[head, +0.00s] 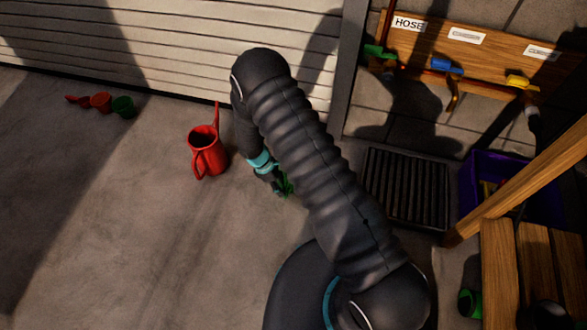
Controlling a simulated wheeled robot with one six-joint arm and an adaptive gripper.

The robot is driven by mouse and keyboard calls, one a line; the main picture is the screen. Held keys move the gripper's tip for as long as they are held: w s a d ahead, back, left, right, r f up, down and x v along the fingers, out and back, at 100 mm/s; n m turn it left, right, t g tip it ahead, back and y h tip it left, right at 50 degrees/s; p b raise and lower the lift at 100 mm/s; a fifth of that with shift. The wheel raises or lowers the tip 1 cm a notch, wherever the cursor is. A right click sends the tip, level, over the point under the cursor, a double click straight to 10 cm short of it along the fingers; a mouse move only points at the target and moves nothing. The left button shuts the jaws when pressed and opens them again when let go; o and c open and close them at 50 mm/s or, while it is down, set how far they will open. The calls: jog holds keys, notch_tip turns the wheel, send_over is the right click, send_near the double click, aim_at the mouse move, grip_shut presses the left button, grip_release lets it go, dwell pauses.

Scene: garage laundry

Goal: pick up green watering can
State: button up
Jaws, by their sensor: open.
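In the head view my arm reaches across the middle, and my gripper (274,184) points down near the floor, left of the arm. Its fingers are small and dark here, and they are open. A small green thing (287,185) shows right beside the fingertips, mostly hidden by my arm and gripper. It may be part of the green watering can, but I cannot tell its shape or whether the fingers touch it. A red watering can (207,152) stands upright on the floor to the left of my gripper.
A dark slatted mat (405,188), a purple crate (512,205) and a wooden bench (505,265) are on the right. A green object (470,303) lies by the bench.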

jog(key=x, duration=0.4)
jog(key=shift+s, duration=0.25)
grip_shut()
